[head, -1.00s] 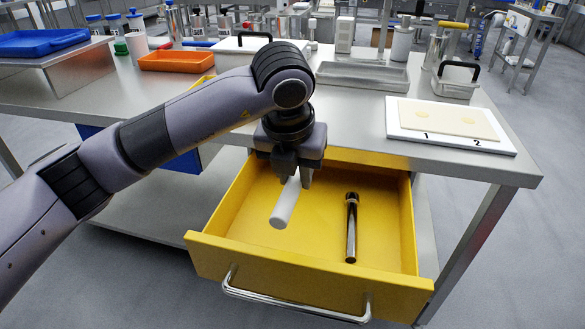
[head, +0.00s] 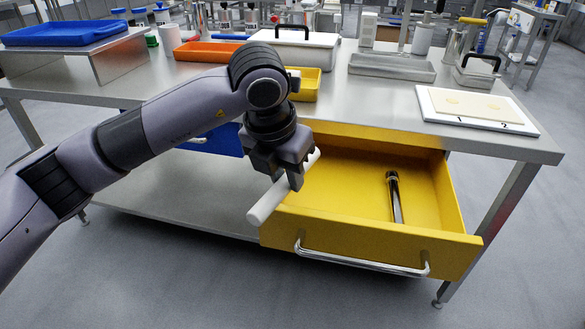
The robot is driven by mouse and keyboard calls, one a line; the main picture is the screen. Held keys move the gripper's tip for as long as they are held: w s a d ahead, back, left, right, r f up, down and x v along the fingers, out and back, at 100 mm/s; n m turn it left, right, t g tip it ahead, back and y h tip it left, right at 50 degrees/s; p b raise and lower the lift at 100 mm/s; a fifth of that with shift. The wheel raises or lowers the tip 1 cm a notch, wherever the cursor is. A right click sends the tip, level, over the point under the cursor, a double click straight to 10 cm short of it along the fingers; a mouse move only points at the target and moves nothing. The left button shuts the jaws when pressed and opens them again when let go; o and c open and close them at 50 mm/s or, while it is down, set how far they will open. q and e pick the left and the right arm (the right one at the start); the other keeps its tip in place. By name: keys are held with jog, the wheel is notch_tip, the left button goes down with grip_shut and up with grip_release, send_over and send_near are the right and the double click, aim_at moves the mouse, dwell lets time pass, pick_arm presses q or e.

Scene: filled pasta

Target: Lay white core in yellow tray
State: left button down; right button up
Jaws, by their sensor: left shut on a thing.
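My left gripper (head: 282,180) is shut on the white core (head: 266,204), a plain white cylinder. The core is tilted, its near end pointing down and left, and part of it is hidden by the fingers. The gripper holds it at the left side of the open yellow drawer (head: 360,240). The yellow tray (head: 306,88) stands on the steel table, partly hidden behind my left arm. My right gripper is not in the head view.
A dark metal cylinder (head: 394,197) lies in the drawer. On the table (head: 365,113) are an orange tray (head: 205,50), a white lidded box (head: 293,47), a steel tray (head: 392,67) and a numbered white board (head: 478,109). Bare tabletop lies right of the yellow tray.

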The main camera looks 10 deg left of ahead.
pick_arm(q)
jog(key=shift+s+a+f+m+h, duration=0.1)
jog(key=shift+a+f+m+h, duration=0.2)
jog(key=shift+m, duration=0.7)
jog(key=s+a+f+m+g, duration=0.1)
jog(key=s+a+m+g, duration=0.1)
jog(key=m, duration=0.8)
jog(key=s+a+f+m+g+y, duration=0.1)
jog(key=a+m, duration=0.4)
jog(key=m, duration=0.5)
jog(key=s+a+f+m+g, duration=0.3)
jog(key=m, duration=0.7)
jog(key=shift+s+a+g+y, duration=0.25)
jog(key=shift+s+g+y, duration=0.05)
jog(key=shift+s, duration=0.05)
jog(key=shift+f, duration=0.1)
